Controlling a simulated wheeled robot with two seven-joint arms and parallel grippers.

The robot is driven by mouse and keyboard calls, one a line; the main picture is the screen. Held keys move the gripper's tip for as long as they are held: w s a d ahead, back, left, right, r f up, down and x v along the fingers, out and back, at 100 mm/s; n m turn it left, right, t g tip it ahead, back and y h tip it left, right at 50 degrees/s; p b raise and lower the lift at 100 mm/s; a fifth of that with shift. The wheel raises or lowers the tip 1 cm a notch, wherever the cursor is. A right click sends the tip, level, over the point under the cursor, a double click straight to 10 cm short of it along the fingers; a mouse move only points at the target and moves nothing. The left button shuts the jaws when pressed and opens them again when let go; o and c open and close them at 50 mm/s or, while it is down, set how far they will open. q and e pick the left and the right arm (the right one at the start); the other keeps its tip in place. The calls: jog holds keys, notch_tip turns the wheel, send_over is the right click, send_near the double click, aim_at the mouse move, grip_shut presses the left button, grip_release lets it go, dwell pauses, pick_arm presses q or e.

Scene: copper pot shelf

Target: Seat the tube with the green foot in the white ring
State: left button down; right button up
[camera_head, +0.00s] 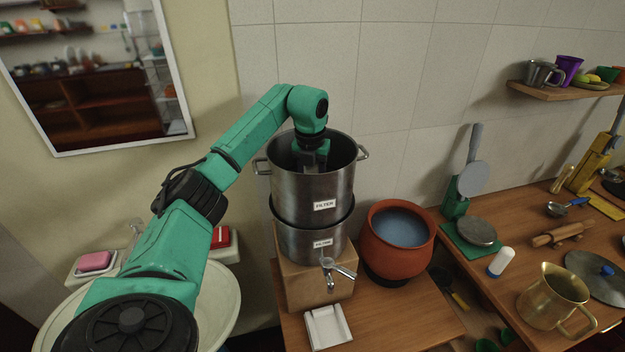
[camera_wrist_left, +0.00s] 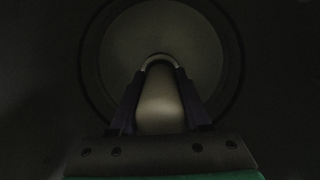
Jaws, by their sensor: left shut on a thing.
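My left gripper (camera_wrist_left: 160,72) reaches down inside the upper steel filter pot (camera_head: 312,203). In the left wrist view it is shut on a pale, rounded tube (camera_wrist_left: 160,104). A lighter curved edge shows at the tube's far end; I cannot tell whether it is the tube's rim or a white ring. The tube's foot and its colour are hidden, and in the head view the pot wall hides my fingertips and the tube. No white ring can be made out for certain. A white tube with a blue foot (camera_head: 501,262) lies on the counter. My right gripper is out of view.
The upper pot stands on a lower filter pot (camera_head: 303,243) with a tap (camera_head: 329,272), on a wooden block (camera_head: 292,281). A clay pot (camera_head: 397,250) is close on the right. A white tray (camera_head: 327,327) lies in front. A tiled wall stands behind.

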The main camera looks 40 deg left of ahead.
pick_arm(q)
jog(key=shift+f, duration=0.3)
jog(key=shift+c, duration=1.4)
grip_release()
jog(key=shift+r, duration=0.35)
jog(key=r, duration=0.2)
jog(key=r+b, duration=0.1)
jog(key=r, duration=0.2)
jog(key=s+r, duration=0.1)
jog(key=r, duration=0.2)
jog(key=shift+d+r, duration=0.2)
jog(key=shift+d, duration=0.05)
jog(key=r+p, duration=0.1)
jog(key=r, duration=0.1)
jog(key=r+p, duration=0.1)
jog(key=r, duration=0.1)
jog(key=shift+s+r, duration=0.2)
jog(key=shift+r, duration=0.15)
jog(key=shift+s+d+r+p, duration=0.1)
jog(key=shift+s+r+p, duration=0.05)
jog(key=shift+r+p, duration=0.2)
